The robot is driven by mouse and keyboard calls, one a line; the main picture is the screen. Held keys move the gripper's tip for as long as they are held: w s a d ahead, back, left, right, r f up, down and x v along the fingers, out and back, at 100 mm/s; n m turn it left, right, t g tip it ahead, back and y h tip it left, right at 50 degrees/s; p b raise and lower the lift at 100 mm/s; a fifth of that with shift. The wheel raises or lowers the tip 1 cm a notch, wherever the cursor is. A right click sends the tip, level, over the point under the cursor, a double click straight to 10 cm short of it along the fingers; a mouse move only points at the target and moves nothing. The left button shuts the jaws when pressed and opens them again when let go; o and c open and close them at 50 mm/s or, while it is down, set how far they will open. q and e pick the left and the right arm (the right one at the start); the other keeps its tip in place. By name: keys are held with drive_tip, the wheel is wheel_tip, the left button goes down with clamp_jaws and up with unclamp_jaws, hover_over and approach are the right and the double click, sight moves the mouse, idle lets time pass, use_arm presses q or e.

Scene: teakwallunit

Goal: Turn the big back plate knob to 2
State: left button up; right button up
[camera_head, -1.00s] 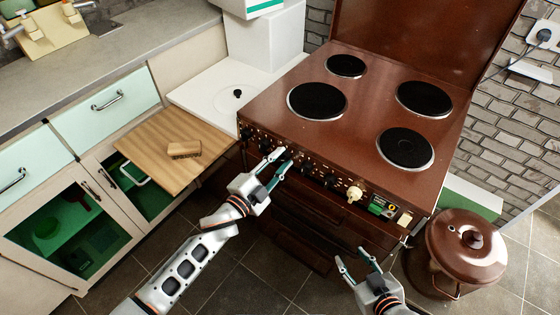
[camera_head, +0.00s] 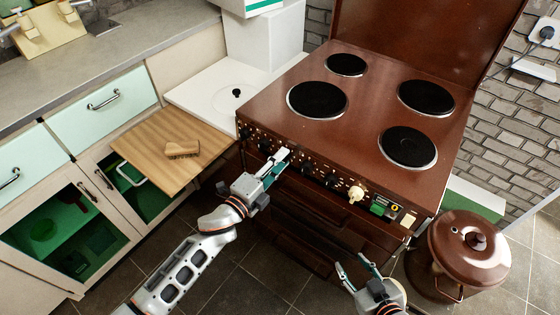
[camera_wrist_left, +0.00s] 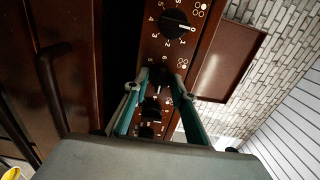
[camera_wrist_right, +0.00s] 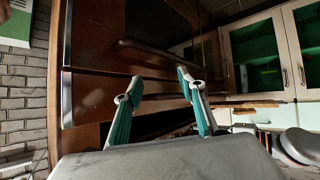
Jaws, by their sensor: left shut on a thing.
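The brown stove (camera_head: 365,130) has a row of black knobs on its front panel. My left gripper (camera_head: 278,160) is at that row, left of its middle, with its fingers closed around one black knob (camera_wrist_left: 160,74). The fingers hide much of this knob, so its pointer setting cannot be read. In the left wrist view, another black knob (camera_wrist_left: 174,25) with a white pointer and numbers around it is free above the fingers. I cannot tell for certain which plate the held knob belongs to. My right gripper (camera_head: 357,267) is open and empty, low in front of the stove.
Black hotplates, including the back right one (camera_head: 424,97), are bare. A cream knob (camera_head: 356,193) sticks out farther right on the panel. A brown lidded pot (camera_head: 468,250) stands right of the stove. A pull-out wooden board (camera_head: 155,165) with a small wooden block (camera_head: 181,149) is at left.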

idle(0.4)
use_arm(q)
drive_tip(key=o, duration=1.1)
drive_tip(key=shift+c, duration=0.2)
drive_tip(key=v, duration=1.2)
drive_tip(key=s+a+f+n+g+y, duration=0.2)
drive_tip(key=s+a+f+n+y, duration=0.2)
drive_tip(key=n, duration=0.6)
drive_tip(key=s+a+f+n+g+y, duration=0.2)
drive_tip(key=s+a+f+n+y, duration=0.2)
drive_tip(key=s+a+f+n, duration=0.5)
wheel_tip(320, 180, down, 3)
drive_tip(key=shift+s+f+n, duration=0.15)
drive_tip(key=shift+s+n, duration=0.7)
drive_tip(key=shift+n, duration=0.15)
